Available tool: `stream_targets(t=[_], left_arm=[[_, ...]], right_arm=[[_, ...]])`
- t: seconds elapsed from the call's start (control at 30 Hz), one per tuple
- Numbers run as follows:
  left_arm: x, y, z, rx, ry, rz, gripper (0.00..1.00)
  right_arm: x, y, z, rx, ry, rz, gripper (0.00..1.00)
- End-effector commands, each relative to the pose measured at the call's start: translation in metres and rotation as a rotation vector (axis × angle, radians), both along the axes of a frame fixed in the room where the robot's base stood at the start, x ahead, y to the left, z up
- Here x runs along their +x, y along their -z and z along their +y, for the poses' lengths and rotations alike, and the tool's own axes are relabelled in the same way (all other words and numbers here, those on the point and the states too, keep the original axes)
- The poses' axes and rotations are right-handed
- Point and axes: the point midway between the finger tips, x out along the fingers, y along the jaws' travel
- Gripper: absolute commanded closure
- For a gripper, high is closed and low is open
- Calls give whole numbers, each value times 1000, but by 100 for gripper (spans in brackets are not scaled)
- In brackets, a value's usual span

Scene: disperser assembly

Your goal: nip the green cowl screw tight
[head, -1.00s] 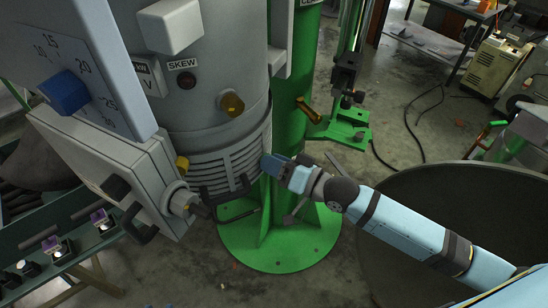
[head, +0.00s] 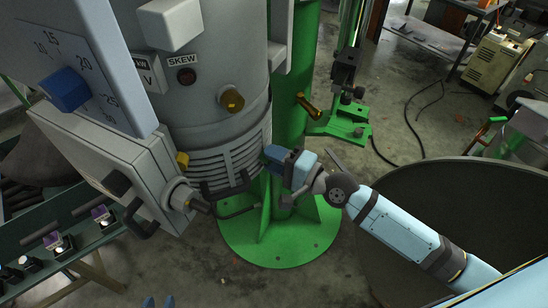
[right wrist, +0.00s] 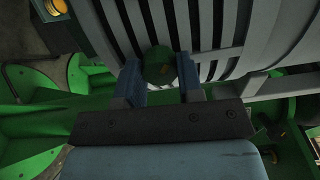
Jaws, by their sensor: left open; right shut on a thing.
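The green cowl screw (right wrist: 159,66) is a round dark green knob at the slatted cowl (right wrist: 205,30) in the right wrist view. My right gripper (right wrist: 160,72) has its two blue fingers on either side of the knob, shut on it. In the head view, my right gripper (head: 270,156) reaches the right side of the lower slatted band (head: 222,163) of the grey cylinder, and the screw is hidden there. Only the blue fingertips of my left gripper (head: 158,301) show at the bottom edge, apart and with nothing seen between them.
A green column on a round base (head: 280,240) stands just behind my right gripper. A grey box with a black handle (head: 140,218) juts out at the left. A large dark round tub (head: 440,190) lies under my right arm. Bare floor shows at the bottom middle.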

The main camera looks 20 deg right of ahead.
Motion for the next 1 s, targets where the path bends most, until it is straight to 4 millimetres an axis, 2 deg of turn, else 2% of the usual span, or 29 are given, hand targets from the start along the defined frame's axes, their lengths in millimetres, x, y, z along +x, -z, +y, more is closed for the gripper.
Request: stream_targets(t=[0.4,0.97,1.0], left_arm=[[-1,1,-1,0,2,4,57],[-1,2,-1,0,2,4,57],[-1,2,0,1,1,4,57]], right_arm=[[2,-4,-1,149,4,118,89],[1,-4,-1,169,3,136,89],[1,-4,-1,170,3,136,59]])
